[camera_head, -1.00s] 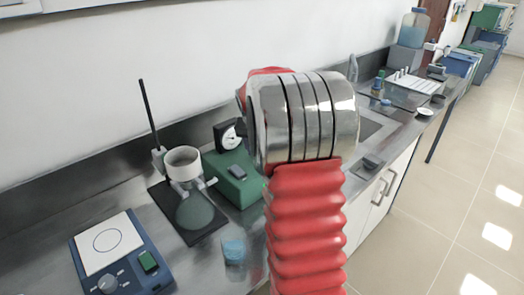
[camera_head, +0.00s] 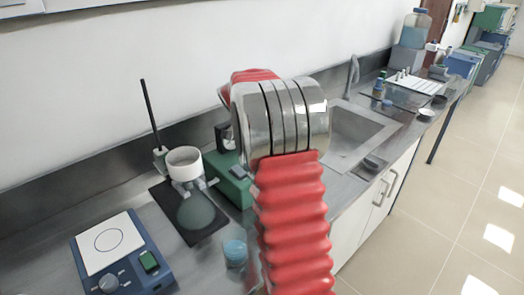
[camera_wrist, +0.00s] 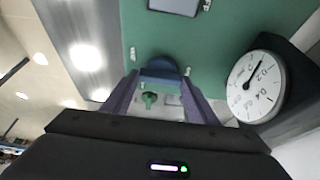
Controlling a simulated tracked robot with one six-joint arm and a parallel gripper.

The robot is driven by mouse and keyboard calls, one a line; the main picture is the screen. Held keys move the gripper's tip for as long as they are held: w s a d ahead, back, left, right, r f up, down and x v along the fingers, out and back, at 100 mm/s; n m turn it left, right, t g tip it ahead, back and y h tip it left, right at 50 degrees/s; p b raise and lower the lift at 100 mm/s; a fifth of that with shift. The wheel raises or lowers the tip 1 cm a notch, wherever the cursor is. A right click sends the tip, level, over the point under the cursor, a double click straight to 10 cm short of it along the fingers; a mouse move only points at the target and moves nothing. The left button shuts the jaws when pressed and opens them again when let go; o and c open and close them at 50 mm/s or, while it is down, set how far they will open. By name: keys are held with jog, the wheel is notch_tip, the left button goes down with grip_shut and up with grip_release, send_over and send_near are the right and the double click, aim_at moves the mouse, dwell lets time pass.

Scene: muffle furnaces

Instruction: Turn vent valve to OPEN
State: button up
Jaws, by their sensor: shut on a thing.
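In the wrist view, my gripper (camera_wrist: 160,80) reaches to the green housing (camera_wrist: 225,30) with its two purple fingers. A dark blue rounded part (camera_wrist: 160,71) sits between the fingertips; it appears to be the vent valve handle, and my gripper is shut on it. A small green piece (camera_wrist: 150,100) shows between the fingers. No OPEN mark can be read. A round dial gauge (camera_wrist: 255,86) stands to the right of the fingers. In the head view, my red and metal arm hides the gripper, the valve and part of the green box (camera_head: 232,185).
In the head view, a filter flask with a white funnel (camera_head: 184,162), a blue hotplate (camera_head: 125,255) and a small blue container (camera_head: 235,252) stand left of my arm. A sink (camera_head: 352,135) lies to the right. Floor is clear at far right.

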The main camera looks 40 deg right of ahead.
jog(key=shift+w+a, duration=0.1)
dwell(0.3)
jog(key=o, duration=1)
jog(key=shift+o, duration=0.2)
jog(key=v, duration=1.3)
jog(key=shift+r, duration=0.35)
